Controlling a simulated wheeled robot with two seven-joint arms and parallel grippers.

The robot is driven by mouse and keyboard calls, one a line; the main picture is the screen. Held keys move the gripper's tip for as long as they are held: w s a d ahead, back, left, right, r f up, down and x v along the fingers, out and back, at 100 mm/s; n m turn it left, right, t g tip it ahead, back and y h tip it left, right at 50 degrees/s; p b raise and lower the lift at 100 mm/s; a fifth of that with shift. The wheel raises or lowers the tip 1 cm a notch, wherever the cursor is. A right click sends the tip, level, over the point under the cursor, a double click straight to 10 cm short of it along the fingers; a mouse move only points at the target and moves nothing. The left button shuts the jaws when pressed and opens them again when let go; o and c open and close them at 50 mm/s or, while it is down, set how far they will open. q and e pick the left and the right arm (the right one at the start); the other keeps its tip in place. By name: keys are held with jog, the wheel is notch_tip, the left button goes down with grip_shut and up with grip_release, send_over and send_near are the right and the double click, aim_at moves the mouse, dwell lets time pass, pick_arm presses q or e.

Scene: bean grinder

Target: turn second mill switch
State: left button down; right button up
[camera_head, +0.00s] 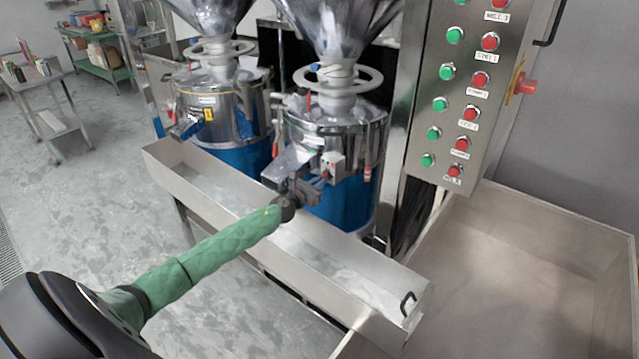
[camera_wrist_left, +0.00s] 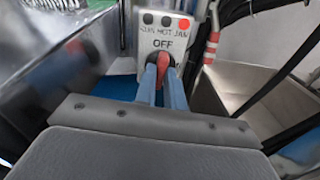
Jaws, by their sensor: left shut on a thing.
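The right-hand mill (camera_head: 335,135) has a steel body, a hopper and a blue lower part. Its small switch box (camera_head: 333,160) is on its front, beside the chute. In the left wrist view the switch plate (camera_wrist_left: 165,30) reads OFF under a row of dark and red lights. The red and black switch knob (camera_wrist_left: 164,62) is below that lettering. My left gripper (camera_head: 308,188) is at the front of this mill, and it also shows in the left wrist view (camera_wrist_left: 162,85), shut on the knob. The fingers partly hide the knob. My right gripper is not in view.
Another mill (camera_head: 215,105) stands to the left. A long steel trough (camera_head: 170,153) runs below both mills, under my left arm. A control panel (camera_head: 465,90) with green and red buttons is at the right, above a large steel basin (camera_head: 540,270).

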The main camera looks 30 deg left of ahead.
pick_arm(q)
jog(key=shift+f+n, duration=0.1)
jog(key=shift+n, duration=0.4)
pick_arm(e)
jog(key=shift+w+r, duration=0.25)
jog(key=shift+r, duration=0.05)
pick_arm(q)
jog(key=c, duration=1.5)
grip_release()
